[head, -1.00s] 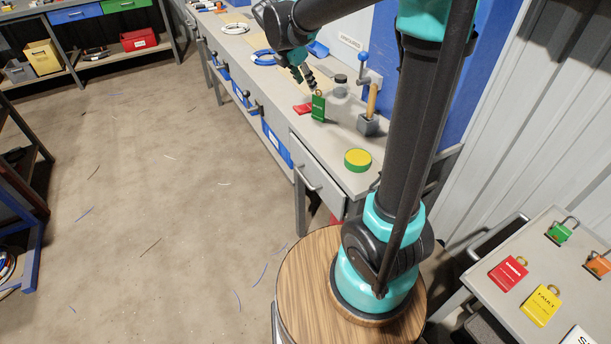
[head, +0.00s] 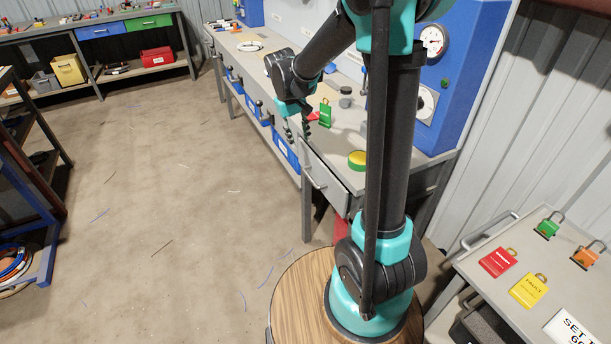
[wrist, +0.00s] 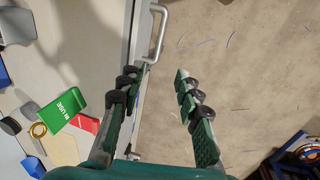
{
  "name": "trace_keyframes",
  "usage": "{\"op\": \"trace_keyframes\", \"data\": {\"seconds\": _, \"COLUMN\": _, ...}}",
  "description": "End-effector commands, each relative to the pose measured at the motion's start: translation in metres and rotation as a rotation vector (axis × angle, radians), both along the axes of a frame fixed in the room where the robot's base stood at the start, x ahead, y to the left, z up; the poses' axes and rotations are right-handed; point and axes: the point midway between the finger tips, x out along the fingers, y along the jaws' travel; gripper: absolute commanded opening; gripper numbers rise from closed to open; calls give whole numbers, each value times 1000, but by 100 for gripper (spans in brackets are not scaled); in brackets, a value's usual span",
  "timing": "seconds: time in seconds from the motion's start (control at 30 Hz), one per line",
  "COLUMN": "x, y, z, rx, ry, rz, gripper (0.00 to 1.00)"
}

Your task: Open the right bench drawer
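The right bench drawer (head: 328,184) is the grey front at the near end of the bench, with a silver bar handle (head: 312,172). It looks flush with the bench. In the wrist view the handle (wrist: 161,30) shows at the top, beyond my fingertips. My gripper (head: 298,138) is at the bench's front edge, near the far end of the drawer. In the wrist view my gripper (wrist: 162,74) is open and empty, its left finger over the bench edge and its right finger over the floor. The handle is apart from both fingers.
A green tag (head: 325,113), a red tag (wrist: 83,122) and a yellow-green round tin (head: 357,160) lie on the bench. Blue bins (head: 286,150) sit under it. A side table with tags (head: 497,262) stands at right. The floor in front is clear except for wire scraps.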

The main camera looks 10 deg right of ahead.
Motion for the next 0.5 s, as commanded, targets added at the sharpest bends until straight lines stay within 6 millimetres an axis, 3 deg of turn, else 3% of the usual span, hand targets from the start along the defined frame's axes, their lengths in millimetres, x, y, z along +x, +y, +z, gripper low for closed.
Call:
{"op": "trace_keyframes", "data": {"seconds": 0.17, "x": 2, "y": -4, "z": -21, "rx": 0, "ry": 0, "rz": 0, "gripper": 34}}
{"op": "trace_keyframes", "data": {"seconds": 0.5, "x": 6, "y": -17, "z": -86, "rx": -1, "ry": 0, "rz": 1, "gripper": 34}}
